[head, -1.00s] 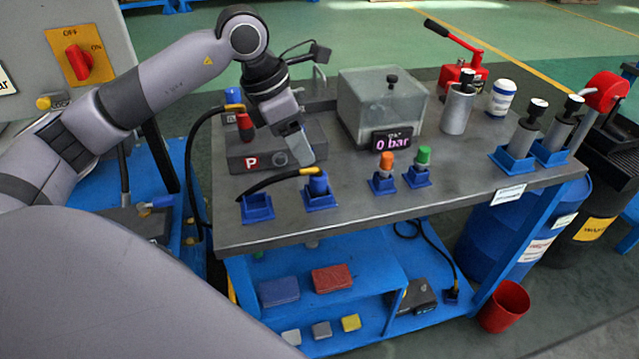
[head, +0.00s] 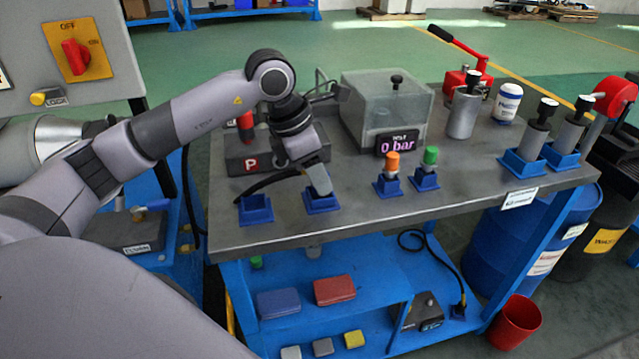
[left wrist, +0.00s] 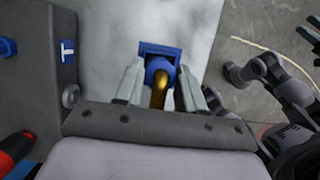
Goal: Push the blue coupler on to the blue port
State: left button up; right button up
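The blue coupler (left wrist: 159,70) stands in a blue holder (head: 323,208) near the bench's front edge, with its hose end (left wrist: 160,97) toward my wrist. My left gripper (head: 320,189) is lowered over it and hides most of it in the head view. In the left wrist view, the open fingers (left wrist: 158,78) stand on both sides of the coupler, with narrow gaps showing. A grey block carries a blue T label (left wrist: 68,50) and a silver fitting (left wrist: 71,95). I cannot tell whether that fitting is the blue port.
The block also has a red P label (head: 251,166) and a red handle (head: 245,121). An empty blue holder (head: 256,211) is to the left. Orange (head: 392,162) and green (head: 430,156) couplers stand to the right, before a clear box (head: 385,105).

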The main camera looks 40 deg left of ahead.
aim_at(328, 173)
pick_arm(q)
jog(key=c, duration=0.5)
jog(key=shift+c, duration=0.2)
jog(key=shift+r, duration=0.2)
jog(key=shift+r+p, duration=0.95)
jog(key=shift+r, duration=0.1)
jog(key=shift+r+p, duration=0.95)
jog(key=shift+r, duration=0.35)
